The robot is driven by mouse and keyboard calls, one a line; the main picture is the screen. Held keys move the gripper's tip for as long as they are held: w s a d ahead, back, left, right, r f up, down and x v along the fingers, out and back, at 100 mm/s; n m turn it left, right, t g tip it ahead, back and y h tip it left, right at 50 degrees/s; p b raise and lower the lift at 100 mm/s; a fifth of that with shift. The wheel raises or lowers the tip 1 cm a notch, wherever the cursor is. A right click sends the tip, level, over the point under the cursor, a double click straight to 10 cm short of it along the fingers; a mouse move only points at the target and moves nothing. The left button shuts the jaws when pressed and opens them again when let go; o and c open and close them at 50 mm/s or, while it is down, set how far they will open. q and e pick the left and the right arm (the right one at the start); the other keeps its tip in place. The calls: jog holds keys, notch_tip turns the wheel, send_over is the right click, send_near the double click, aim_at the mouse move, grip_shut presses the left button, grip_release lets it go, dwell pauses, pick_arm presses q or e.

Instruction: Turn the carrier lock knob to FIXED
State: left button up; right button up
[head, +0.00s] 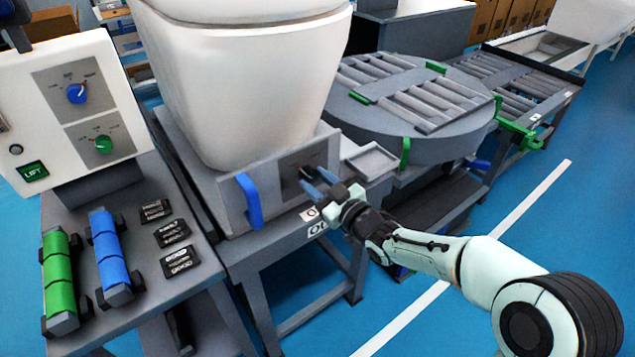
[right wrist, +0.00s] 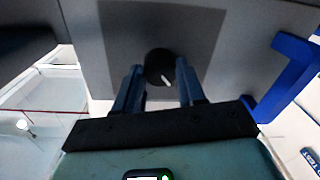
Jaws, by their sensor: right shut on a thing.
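The carrier lock knob (right wrist: 159,64) is a round black knob with a white mark, set on a dark grey plate on the front of the grey carrier (head: 237,206). In the right wrist view its mark points down and slightly right. My right gripper (head: 312,180) reaches the plate from the front right. In the right wrist view the right gripper's (right wrist: 158,78) two blue fingers stand on either side of the knob, shut on it. The plate's lettering is too small to read. My left gripper does not show.
A blue handle (head: 249,200) sticks out left of the plate. The white toilet (head: 245,85) stands on the carrier. A control panel (head: 75,100) with blue and green knobs stands left, above green and blue rollers. A small grey tray (head: 371,161) and a round roller table (head: 405,95) lie right.

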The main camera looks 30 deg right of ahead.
jog(key=m, duration=0.3)
jog(key=shift+f+m, duration=0.1)
jog(key=shift+m, duration=0.3)
jog(key=m, duration=0.3)
jog(key=shift+a+m, duration=0.1)
jog(key=shift+m, duration=0.2)
jog(key=m, duration=0.4)
jog(key=shift+m, duration=0.4)
jog(key=shift+a+m+t+h, duration=0.1)
jog(key=shift+m+t+h, duration=0.2)
jog(key=shift+m, duration=1.7)
